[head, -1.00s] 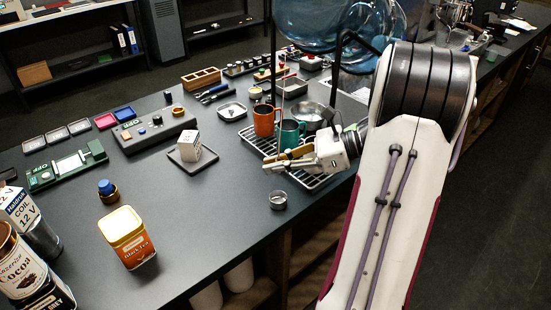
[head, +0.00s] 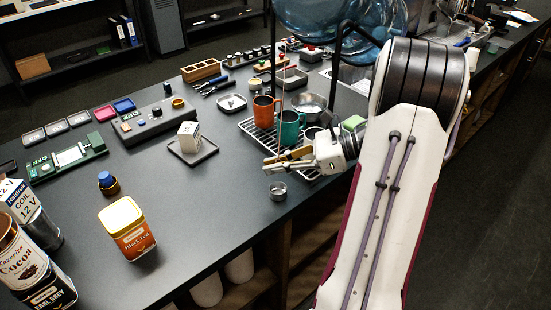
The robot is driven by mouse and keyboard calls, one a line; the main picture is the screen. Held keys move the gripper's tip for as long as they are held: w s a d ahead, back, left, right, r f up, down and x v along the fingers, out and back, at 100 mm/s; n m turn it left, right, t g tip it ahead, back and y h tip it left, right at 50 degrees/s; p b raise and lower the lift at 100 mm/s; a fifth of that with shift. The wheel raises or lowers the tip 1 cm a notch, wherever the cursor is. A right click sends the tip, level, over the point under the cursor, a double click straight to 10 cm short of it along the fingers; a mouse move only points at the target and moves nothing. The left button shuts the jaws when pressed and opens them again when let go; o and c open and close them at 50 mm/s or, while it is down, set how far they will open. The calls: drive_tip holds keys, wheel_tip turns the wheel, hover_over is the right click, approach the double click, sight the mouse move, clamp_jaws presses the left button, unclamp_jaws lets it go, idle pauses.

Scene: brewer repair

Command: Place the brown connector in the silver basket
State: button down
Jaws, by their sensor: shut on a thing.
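My gripper (head: 274,165) reaches left from the wrist, low over the counter's front edge side. It is shut on a small brownish piece that I take for the brown connector. The fingers cover most of it, and its shape is too small to make out. A small round silver cup, which looks like the silver basket (head: 278,191), stands on the counter just below the fingertips in the picture. The fingertips appear above it and apart from it.
A wire rack (head: 253,131) with an orange mug (head: 264,113) and a teal mug (head: 290,128) stands right behind my gripper. A metal bowl (head: 312,103) is beyond. A white box (head: 188,135) on a tray and a tea tin (head: 127,229) stand left. The counter between is clear.

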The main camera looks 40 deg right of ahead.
drive_tip(key=shift+f, duration=2.6)
drive_tip(key=c, duration=2)
unclamp_jaws()
drive_tip(key=shift+c, duration=0.2)
drive_tip(key=shift+r, duration=0.1)
drive_tip(key=shift+r, duration=3.45)
